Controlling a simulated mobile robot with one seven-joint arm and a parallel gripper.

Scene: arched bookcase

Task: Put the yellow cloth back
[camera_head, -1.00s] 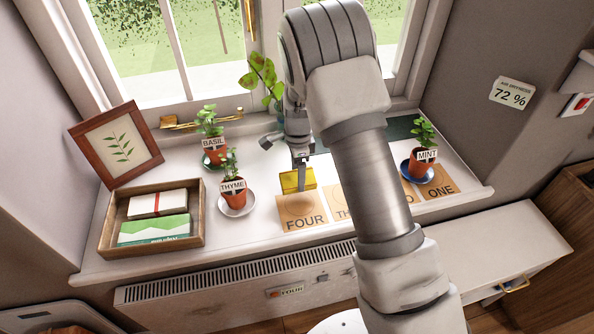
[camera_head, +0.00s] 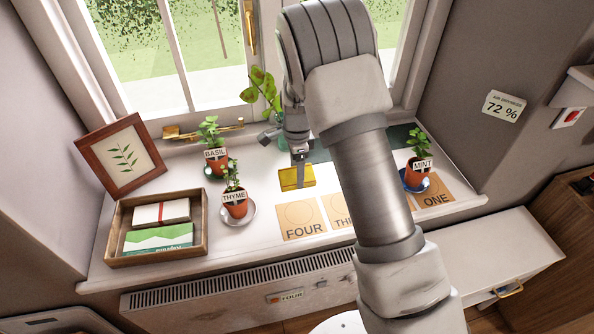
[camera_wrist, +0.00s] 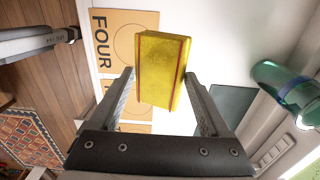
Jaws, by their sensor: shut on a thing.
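The yellow cloth (camera_head: 296,178), a folded block-like pad, shows behind the card marked FOUR (camera_head: 303,231). My gripper (camera_head: 299,160) is shut on it from above. In the wrist view the cloth (camera_wrist: 161,70) sits between the two fingers of my gripper (camera_wrist: 163,88), and it covers part of the cards below. Whether the cloth touches the sill or hangs just above it, I cannot tell. My arm hides part of the sill and some cards.
The windowsill (camera_head: 262,222) holds potted BASIL (camera_head: 216,165), THYME (camera_head: 235,205) and MINT (camera_head: 417,177). An open wooden box (camera_head: 200,235) and a leaning picture frame (camera_head: 120,156) stand left. A green bottle (camera_wrist: 285,85) is near my gripper in the wrist view.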

